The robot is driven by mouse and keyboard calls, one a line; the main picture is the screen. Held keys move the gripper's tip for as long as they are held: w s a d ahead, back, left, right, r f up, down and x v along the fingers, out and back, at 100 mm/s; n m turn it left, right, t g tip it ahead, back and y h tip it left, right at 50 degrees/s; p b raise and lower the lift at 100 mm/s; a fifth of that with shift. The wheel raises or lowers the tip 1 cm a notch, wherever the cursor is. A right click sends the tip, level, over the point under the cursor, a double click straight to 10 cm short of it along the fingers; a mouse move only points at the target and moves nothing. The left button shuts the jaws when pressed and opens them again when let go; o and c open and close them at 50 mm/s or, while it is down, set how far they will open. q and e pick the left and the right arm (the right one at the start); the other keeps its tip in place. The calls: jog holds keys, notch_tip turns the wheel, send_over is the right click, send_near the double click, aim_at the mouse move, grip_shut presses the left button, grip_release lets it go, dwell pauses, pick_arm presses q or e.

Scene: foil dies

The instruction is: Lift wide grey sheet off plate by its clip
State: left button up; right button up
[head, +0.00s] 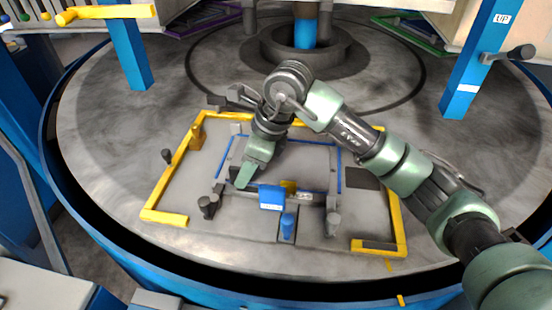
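My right gripper (245,178) reaches down over the left front part of a flat grey sheet (305,163), which lies on a plate between thin blue strips. Only one green-grey finger side shows clearly, so I cannot tell whether the gripper is open or shut. A blue clip-like block (271,197) sits at the sheet's front edge, just right of the fingertips. I cannot tell which of these is the sheet's clip. The gripper's wrist hides the sheet's back left part. My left gripper is not in view.
A yellow frame (167,188) surrounds the plate on the round grey table (110,150). Dark knobs (207,205) and a blue post (288,226) stand near the front. Blue columns (128,55) rise at the back. The table's left side is clear.

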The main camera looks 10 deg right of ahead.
jog(key=shift+a+f, duration=0.25)
jog(key=shift+f, duration=0.4)
grip_shut()
jog(key=shift+w, duration=0.1)
dwell(0.8)
